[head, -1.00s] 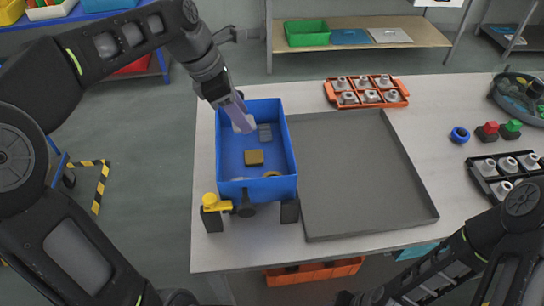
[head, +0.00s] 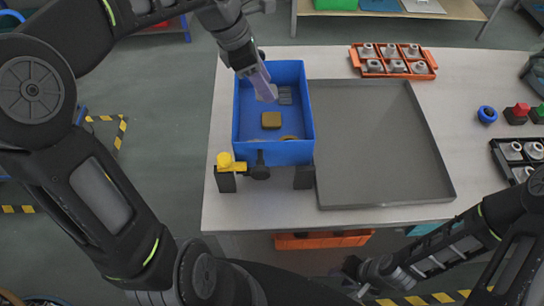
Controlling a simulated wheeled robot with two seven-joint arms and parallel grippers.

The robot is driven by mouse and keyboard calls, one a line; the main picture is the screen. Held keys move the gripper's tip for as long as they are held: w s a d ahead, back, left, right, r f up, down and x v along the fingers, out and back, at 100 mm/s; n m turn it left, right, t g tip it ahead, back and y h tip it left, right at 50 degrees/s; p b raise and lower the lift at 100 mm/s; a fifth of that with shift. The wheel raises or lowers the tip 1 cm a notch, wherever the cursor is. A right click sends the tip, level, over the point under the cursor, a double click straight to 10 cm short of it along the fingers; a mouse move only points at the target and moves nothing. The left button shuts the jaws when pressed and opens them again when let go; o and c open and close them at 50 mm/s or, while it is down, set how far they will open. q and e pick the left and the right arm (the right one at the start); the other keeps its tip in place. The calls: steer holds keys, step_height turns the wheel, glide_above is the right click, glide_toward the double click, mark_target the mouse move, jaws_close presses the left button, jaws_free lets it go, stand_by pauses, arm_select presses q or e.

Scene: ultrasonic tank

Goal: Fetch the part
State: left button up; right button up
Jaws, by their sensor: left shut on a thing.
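The blue tank (head: 237,110) stands on the table's left side, open at the top. Inside lie a brass-coloured block (head: 271,120), a grey ribbed part (head: 285,95) and a gold ring-like part (head: 289,138), partly hidden by the front wall. My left gripper (head: 266,88) reaches down into the tank's back half, with its purplish fingers shut on a pale part (head: 266,95). The fingers hide most of this part, and I cannot tell whether it touches the floor. My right gripper (head: 352,269) is low, in front of the table; its fingers are too dark and small to read.
A grey tray (head: 385,150) lies right of the tank. An orange rack (head: 393,70) of metal parts stands behind it. A blue ring (head: 487,114), red and green buttons and a black rack (head: 516,157) are at the right.

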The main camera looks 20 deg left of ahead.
arm_select(q)
step_height(320, 180, down, 2)
steer(key=shift+f+b, duration=0.1)
steer(key=shift+b, duration=0.35)
steer(key=o, duration=1.4)
steer(key=shift+o, duration=0.2)
steer(key=shift+r, duration=0.2)
steer(key=v, duration=0.7)
steer(key=shift+r+b, duration=0.3)
steer(key=shift+b, duration=0.1)
steer(key=shift+s+f, duration=0.1)
steer(key=shift+s, duration=0.05)
